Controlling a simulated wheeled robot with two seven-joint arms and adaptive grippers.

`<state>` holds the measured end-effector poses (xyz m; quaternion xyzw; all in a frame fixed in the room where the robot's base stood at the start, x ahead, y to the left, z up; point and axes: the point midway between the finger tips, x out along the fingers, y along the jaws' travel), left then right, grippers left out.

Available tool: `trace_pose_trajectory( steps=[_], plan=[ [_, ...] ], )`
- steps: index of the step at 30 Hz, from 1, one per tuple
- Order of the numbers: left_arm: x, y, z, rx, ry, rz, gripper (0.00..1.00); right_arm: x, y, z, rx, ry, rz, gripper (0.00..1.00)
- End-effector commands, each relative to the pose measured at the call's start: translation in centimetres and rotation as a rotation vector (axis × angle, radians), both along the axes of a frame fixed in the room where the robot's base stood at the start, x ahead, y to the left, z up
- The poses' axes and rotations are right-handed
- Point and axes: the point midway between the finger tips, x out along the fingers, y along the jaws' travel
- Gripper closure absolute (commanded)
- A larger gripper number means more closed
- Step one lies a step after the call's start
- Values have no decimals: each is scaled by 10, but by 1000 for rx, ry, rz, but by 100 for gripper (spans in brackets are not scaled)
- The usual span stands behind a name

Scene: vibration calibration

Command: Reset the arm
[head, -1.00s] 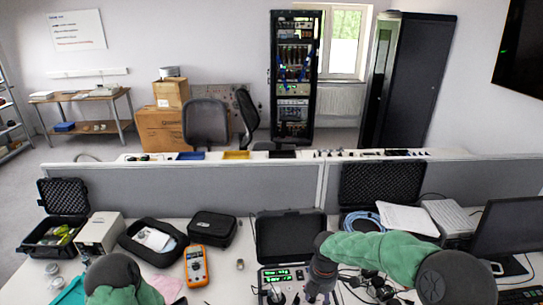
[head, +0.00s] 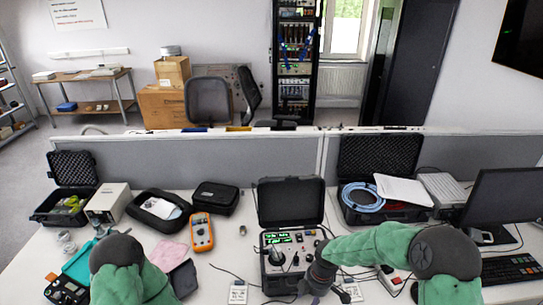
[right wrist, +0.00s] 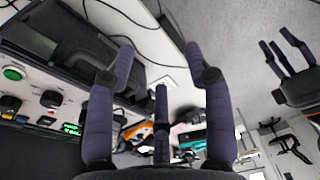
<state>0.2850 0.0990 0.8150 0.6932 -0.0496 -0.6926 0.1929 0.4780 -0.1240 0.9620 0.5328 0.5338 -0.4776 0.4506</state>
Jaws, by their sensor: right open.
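The open black case with the calibration unit (head: 305,242) stands on the table in the middle of the head view. Its panel has green-lit displays and knobs, and also shows at the left of the right wrist view (right wrist: 40,105). My right gripper (head: 316,282) is beside the front right corner of the unit. In the right wrist view its fingers (right wrist: 160,80) are spread, with nothing between them. My left arm's green sleeve is at the lower left of the head view, its gripper hidden there. My left gripper (right wrist: 285,50) shows at the right of the right wrist view, fingers apart and empty.
An orange multimeter (head: 201,232) and a pink cloth (head: 169,252) lie left of the unit. A black case with a blue cable (head: 363,200) stands behind my right arm. A monitor (head: 505,201) and keyboard (head: 508,270) are at the right. A grey partition (head: 200,158) closes the back.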

Motion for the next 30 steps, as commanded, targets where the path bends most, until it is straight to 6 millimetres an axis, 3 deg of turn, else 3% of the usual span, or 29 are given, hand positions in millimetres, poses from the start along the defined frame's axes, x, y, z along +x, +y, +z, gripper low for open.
trace_pose_trajectory(
  steps=[8, 12, 15, 22, 30],
  plan=[
    [0, 0, -34, 0, 0, 0, 60, -61, 21, -107, 118, 127, -513, 48],
    [0, 0, -56, 0, 0, 0, 60, -108, 30, -166, 164, 228, -930, 48],
    [0, 0, -69, 0, 0, 0, 60, -140, 31, -197, 172, 291, -1212, 48],
    [0, 0, -85, 0, 0, 0, 60, -186, 27, -230, 159, 365, -1632, 48],
    [0, 0, -85, 0, 0, 0, 60, -193, 25, -232, 157, 373, -1712, 48]
  ],
)
